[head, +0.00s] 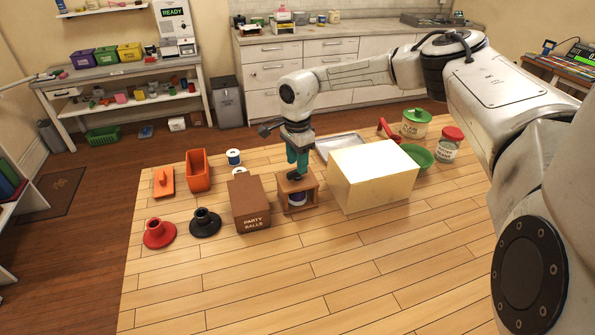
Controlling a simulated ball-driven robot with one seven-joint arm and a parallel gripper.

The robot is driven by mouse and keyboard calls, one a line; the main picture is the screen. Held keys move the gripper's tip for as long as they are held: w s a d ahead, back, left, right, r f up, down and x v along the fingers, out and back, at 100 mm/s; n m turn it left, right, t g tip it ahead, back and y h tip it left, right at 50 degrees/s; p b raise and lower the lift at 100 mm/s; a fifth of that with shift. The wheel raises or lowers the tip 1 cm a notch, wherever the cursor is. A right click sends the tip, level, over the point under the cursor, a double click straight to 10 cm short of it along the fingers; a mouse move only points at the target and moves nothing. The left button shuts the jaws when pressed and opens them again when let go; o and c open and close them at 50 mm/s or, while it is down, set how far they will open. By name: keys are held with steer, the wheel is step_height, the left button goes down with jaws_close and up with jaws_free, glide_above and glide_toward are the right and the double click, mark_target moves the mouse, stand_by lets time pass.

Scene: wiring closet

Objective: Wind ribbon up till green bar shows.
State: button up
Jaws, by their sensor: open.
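A small brown wooden box (311,190) with an open front stands on the wooden table. A white and blue spool-like piece (297,199) shows inside it. A dark part sits at the box's top, right under my gripper; whether it is a knob or crank is too small to tell. My gripper (296,172) has teal fingers and points down at the top of this box. Its fingers are open, at or around the dark part; I cannot tell whether they touch it. No ribbon or green bar can be made out.
A brown "PARTY BALLS" box (253,218) stands close left of the wooden box, and a large cream box (372,180) close right. A red stand (159,234) and a black stand (205,224) are at left. The front of the table (300,285) is clear.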

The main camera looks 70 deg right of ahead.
steer(key=shift+f+b, duration=0.8)
steer(key=shift+f, duration=0.55)
steer(key=shift+c, duration=0.2)
jaws_close()
